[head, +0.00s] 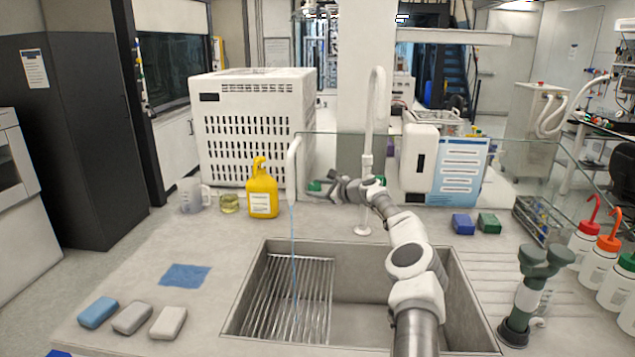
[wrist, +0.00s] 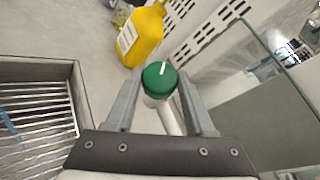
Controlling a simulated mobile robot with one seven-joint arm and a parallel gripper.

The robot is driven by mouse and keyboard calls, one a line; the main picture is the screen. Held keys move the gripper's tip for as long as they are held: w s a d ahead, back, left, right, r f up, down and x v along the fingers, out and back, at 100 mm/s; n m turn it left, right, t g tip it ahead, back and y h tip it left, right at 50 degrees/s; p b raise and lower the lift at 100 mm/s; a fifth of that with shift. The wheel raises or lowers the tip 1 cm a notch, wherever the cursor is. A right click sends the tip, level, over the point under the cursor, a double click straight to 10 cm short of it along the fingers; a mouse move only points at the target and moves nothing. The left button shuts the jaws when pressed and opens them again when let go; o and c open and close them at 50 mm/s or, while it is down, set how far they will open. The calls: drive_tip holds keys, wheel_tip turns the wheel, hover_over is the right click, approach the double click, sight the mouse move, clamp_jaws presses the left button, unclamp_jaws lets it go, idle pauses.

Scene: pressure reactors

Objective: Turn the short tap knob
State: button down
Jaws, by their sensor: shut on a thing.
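The short tap's green knob (wrist: 160,78) is round, with a white line across its top. It sits between the two fingers of my gripper (wrist: 159,92) in the wrist view, and my gripper is shut on it. In the head view the knob (head: 315,186) shows as a small green piece at the tips of my gripper (head: 328,188). The short tap's white spout (head: 292,170) stands at the sink's back edge. A thin blue stream (head: 294,245) falls from it into the sink. The tap's lower body is partly hidden by my gripper.
The tall white tap (head: 372,115) stands just right of my gripper, with a green knob (head: 381,180) near it. A yellow bottle (head: 262,190) is to the left. A glass panel stands behind the taps. The sink (head: 390,298) with a wire rack lies in front.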

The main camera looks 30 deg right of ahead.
sight(317, 187)
drive_tip(key=shift+r+n+g+y+p, duration=0.1)
drive_tip(key=shift+n+g+y+p, duration=0.3)
drive_tip(key=shift+p, duration=1)
drive_tip(key=shift+c, duration=1.3)
unclamp_jaws()
drive_tip(key=shift+d, duration=0.1)
drive_tip(key=shift+s+d+r, duration=0.2)
drive_tip(key=shift+s+r, duration=0.05)
drive_tip(key=shift+s, duration=0.35)
drive_tip(key=shift+b+v, duration=0.45)
drive_tip(key=shift+v, duration=0.4)
drive_tip(key=v, duration=1.4)
drive_tip(key=shift+s+b, duration=0.2)
drive_tip(key=shift+b, duration=0.2)
drive_tip(key=shift+f, duration=0.15)
